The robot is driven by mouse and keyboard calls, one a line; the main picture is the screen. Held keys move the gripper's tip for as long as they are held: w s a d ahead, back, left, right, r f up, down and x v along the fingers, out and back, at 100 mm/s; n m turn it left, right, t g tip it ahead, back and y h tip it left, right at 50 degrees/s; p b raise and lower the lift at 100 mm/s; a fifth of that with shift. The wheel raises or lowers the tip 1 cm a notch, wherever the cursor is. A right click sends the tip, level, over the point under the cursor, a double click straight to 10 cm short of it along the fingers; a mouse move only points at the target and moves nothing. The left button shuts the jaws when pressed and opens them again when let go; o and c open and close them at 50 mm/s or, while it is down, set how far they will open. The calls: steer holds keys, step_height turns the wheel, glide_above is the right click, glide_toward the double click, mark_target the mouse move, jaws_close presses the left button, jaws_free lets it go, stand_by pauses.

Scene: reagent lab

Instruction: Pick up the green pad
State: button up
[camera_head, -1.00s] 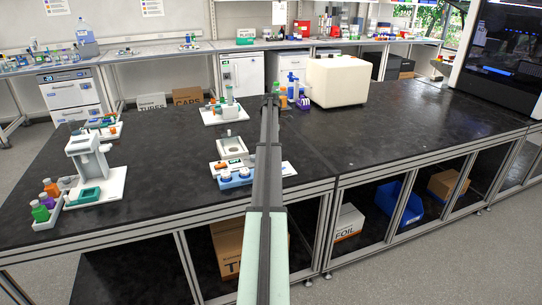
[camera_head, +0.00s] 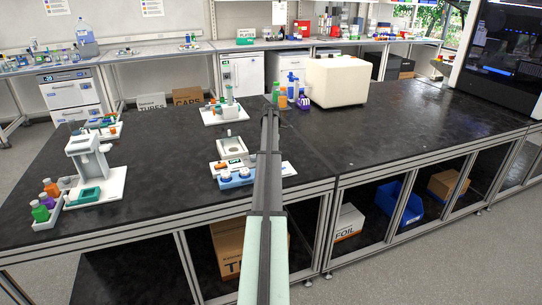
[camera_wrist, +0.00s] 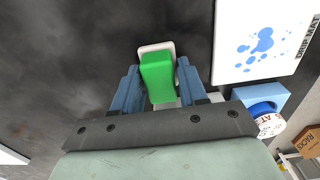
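The green pad (camera_wrist: 157,75) shows in the wrist view as a bright green block with a pale piece (camera_wrist: 156,48) at its far end. It lies between the two blue fingers of my gripper (camera_wrist: 158,68). The fingers stand apart on either side of it, close to its edges; I see no clear grip on it. In the head view my arm covers the gripper and the pad, so neither shows there.
A white drip mat (camera_wrist: 262,35) and a blue holder (camera_wrist: 252,97) with a white-capped item lie close on the right in the wrist view. In the head view, a cream machine (camera_head: 338,82) and bottles (camera_head: 283,101) stand behind my arm. The right bench top (camera_head: 400,125) is clear.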

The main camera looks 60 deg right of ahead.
steer(key=c, duration=0.5)
step_height(320, 180, up, 10)
stand_by(0.6)
